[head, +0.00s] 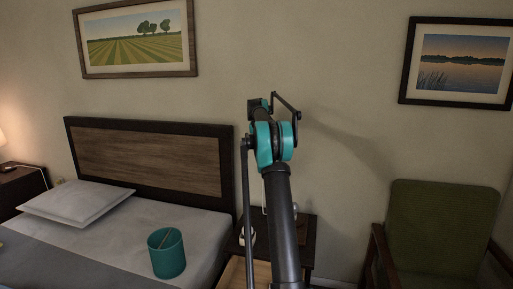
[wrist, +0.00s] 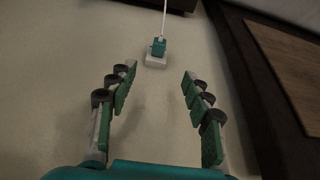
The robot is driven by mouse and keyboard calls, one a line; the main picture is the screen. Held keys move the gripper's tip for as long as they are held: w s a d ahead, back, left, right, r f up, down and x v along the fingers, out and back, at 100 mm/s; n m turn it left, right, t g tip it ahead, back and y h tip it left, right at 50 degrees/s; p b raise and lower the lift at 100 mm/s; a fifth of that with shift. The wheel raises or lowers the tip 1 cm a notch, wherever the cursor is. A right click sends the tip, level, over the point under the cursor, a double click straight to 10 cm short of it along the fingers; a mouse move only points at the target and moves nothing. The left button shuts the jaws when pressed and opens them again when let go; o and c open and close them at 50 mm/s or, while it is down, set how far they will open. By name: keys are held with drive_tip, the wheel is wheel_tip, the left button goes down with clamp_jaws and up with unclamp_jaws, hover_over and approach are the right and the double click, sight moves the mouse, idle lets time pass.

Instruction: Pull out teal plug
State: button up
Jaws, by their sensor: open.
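The teal plug (wrist: 158,46) shows in the wrist view, near the top centre. It sits at a pale socket block (wrist: 155,60) on the wall, with a white cord (wrist: 164,20) running up from it. My gripper (wrist: 158,74) is open, with its green-padded fingers spread on either side of empty space. The plug lies beyond the fingertips, roughly midway between them, and neither finger touches it. In the head view my arm rises through the middle; the fingers are not clearly visible there, and I cannot make out the plug.
In the wrist view a wood panel with a dark frame (wrist: 285,66) fills the right and dark furniture stands at the top. The head view shows a bed with a headboard (head: 150,160), a pillow (head: 76,203), a teal bin (head: 167,257) and a green chair (head: 440,228).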

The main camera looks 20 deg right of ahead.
drive_tip(key=x, duration=1.7)
drive_tip(key=shift+s, duration=0.1)
drive_tip(key=shift+c, duration=0.6)
clamp_jaws()
drive_tip(key=shift+a, duration=0.1)
drive_tip(key=shift+s, duration=0.1)
drive_tip(key=s+a, duration=0.3)
drive_tip(key=s, duration=0.2)
drive_tip(key=shift+a, duration=0.3)
drive_tip(key=shift+s, duration=0.15)
drive_tip(key=shift+r, duration=0.1)
drive_tip(key=shift+r, duration=1.85)
